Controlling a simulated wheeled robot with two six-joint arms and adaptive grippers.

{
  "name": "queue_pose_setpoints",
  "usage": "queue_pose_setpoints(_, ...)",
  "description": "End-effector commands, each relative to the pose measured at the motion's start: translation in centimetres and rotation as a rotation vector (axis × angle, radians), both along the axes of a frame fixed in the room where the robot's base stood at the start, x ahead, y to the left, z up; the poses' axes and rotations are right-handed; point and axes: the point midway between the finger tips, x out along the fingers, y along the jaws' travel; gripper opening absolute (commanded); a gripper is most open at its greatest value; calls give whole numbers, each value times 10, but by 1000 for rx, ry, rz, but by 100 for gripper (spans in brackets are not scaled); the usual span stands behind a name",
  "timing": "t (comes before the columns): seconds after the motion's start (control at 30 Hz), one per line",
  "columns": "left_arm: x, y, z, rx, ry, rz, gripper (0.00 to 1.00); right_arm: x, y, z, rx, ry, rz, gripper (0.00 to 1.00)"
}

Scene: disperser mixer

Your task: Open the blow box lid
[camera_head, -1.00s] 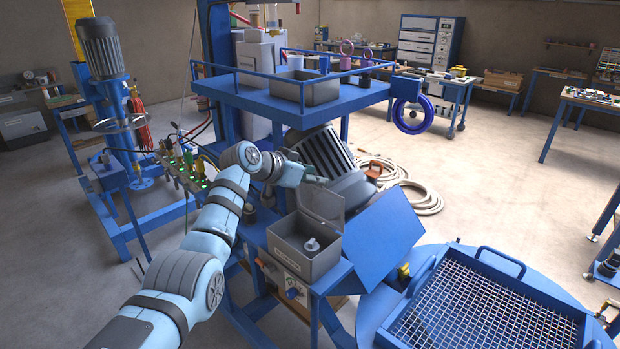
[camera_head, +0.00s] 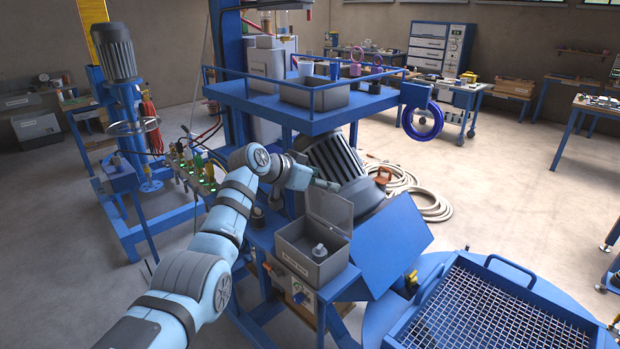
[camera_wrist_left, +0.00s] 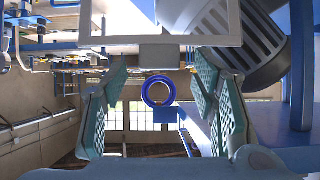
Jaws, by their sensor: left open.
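The grey blow box (camera_head: 308,262) sits on the blue machine frame, its front label facing me. Its grey lid (camera_head: 330,209) stands raised at the back of the box, so the inside shows, with a small grey knobbed piece (camera_head: 319,251) in it. My left gripper (camera_head: 326,185) is just above and behind the raised lid; contact cannot be told. In the left wrist view its green-padded fingers (camera_wrist_left: 160,92) are spread apart with nothing between them. A grey frame with a tab (camera_wrist_left: 163,52) crosses the top of that view; I cannot tell whether it is the lid. My right gripper is not in view.
A ribbed dark motor (camera_head: 333,160) lies close behind my left gripper. A blue railed platform (camera_head: 300,118) is above it. A tilted blue panel (camera_head: 393,245) and a mesh-topped blue vessel (camera_head: 470,310) lie to the right. Hoses (camera_head: 430,207) coil on the floor behind.

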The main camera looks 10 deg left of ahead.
Motion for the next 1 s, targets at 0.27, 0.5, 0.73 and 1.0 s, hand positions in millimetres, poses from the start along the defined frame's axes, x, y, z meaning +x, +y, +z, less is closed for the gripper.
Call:
queue_pose_setpoints(0.27,-41,29,29,4,-5,4,53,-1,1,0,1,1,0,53)
queue_pose_setpoints(0.5,-78,53,57,1,-3,3,53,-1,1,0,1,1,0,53)
queue_pose_setpoints(0.73,-83,56,61,1,-2,2,53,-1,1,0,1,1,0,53)
queue_pose_setpoints(1.0,-94,59,13,21,56,37,53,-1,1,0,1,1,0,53)
